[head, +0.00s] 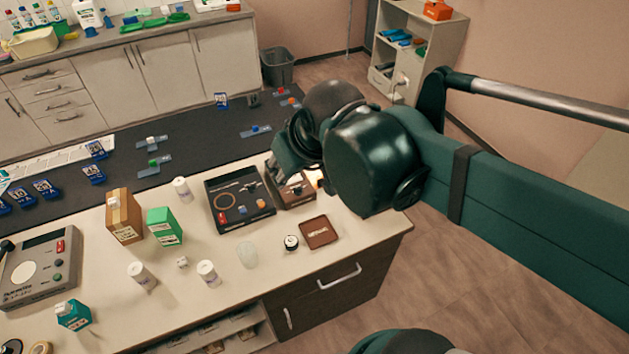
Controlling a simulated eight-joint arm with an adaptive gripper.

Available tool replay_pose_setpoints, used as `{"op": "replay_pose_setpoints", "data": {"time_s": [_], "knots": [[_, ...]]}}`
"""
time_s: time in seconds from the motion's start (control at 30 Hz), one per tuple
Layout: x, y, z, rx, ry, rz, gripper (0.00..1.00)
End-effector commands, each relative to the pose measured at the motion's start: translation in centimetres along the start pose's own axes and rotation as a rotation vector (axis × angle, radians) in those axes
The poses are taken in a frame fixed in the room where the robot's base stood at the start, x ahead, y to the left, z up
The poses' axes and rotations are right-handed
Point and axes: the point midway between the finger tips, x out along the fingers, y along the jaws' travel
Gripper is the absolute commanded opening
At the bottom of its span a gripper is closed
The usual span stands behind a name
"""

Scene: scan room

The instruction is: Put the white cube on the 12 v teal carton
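A small white cube (182,263) sits on the light counter, between two white cylinders. A teal carton (73,314) stands at the counter's front left; its label is too small to read. A green carton (164,227) stands farther back, beside a brown box, and its label is also unreadable. My gripper (284,158) is at the end of my dark green arm, above the counter's back right, far to the right of the cube and both cartons.
A grey device (38,270) stands at left. A small brown tray (319,232) lies near the right edge. Bare counter surrounds the cube.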

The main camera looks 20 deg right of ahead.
Motion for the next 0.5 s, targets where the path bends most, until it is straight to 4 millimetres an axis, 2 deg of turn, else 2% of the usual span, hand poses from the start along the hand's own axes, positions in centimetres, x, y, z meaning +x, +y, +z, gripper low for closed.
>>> {"op": "replay_pose_setpoints", "data": {"time_s": [0.1,0.23,0.5], "knots": [[-0.2,1.5,2.1,0.051,0.021,0.021,0.32],[-0.4,2.6,3.8,0.096,0.041,0.038,0.32],[-0.5,3.5,5.2,0.136,0.059,0.054,0.32]]}}
